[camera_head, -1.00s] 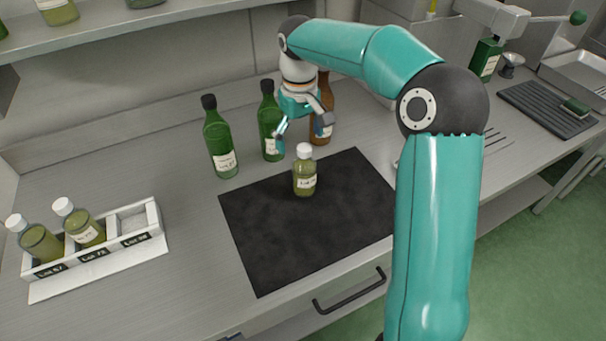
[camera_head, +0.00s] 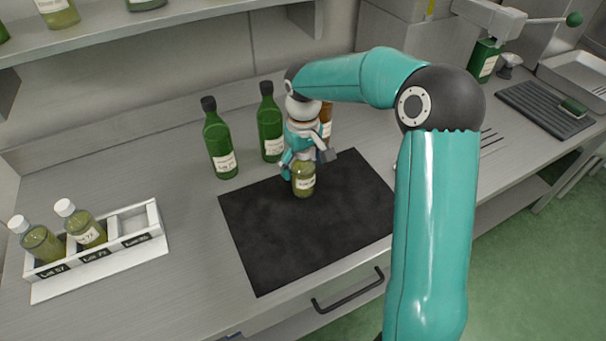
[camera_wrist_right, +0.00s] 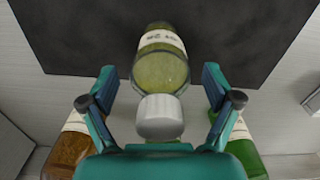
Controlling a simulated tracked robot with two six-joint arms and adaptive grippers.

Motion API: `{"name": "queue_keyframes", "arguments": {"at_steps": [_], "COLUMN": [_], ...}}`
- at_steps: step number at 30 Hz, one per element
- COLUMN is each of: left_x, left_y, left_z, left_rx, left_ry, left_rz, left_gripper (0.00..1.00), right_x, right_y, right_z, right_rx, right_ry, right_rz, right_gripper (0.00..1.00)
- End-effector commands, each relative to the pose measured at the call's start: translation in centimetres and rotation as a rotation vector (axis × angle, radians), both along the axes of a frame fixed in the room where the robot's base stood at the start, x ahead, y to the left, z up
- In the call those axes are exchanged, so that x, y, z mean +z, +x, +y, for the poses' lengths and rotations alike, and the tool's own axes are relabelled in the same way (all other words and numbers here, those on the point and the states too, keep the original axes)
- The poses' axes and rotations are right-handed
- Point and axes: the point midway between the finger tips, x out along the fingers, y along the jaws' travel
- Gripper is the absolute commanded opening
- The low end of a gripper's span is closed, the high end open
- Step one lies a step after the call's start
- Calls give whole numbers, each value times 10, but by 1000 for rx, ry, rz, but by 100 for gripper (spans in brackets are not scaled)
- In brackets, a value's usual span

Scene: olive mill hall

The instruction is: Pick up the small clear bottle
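The small clear bottle (camera_head: 304,181) holds yellow-green liquid and has a pale label. It stands upright on the black mat (camera_head: 270,240), near its back edge. Its white cap (camera_wrist_right: 160,117) shows in the right wrist view, where its body (camera_wrist_right: 161,66) lies beyond the cap. My right gripper (camera_head: 305,162) is over the bottle's upper part and hides the cap in the head view. In the right wrist view its open fingers (camera_wrist_right: 166,90) stand on either side of the bottle, with gaps between them and it. My left gripper is not in view.
Two green bottles (camera_head: 219,145) (camera_head: 270,128) stand behind the mat, and a brown bottle (camera_head: 326,114) stands partly hidden behind my right gripper. A white rack (camera_head: 153,210) at left holds two similar small bottles and has an empty slot. The mat's front is clear.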

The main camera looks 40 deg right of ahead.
Motion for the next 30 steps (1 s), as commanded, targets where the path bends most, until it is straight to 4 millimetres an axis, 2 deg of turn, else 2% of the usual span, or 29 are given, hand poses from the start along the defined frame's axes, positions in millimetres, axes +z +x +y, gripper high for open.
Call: {"name": "queue_keyframes", "arguments": {"at_steps": [1,2,13,14,23,30], "left_x": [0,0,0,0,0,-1], "left_y": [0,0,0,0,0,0], "left_z": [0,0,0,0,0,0], "left_rx": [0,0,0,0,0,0], "left_ry": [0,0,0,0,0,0], "left_rz": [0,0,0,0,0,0], "left_gripper": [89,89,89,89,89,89], "right_x": [0,0,0,1,3,20], "right_y": [0,0,0,1,1,2], "right_z": [0,0,0,0,0,0], "right_rx": [0,0,1,1,1,1], "right_ry": [0,0,0,0,-1,-2], "right_rz": [0,0,0,-2,-3,-6], "right_gripper": [77,72,10,8,8,8]}}
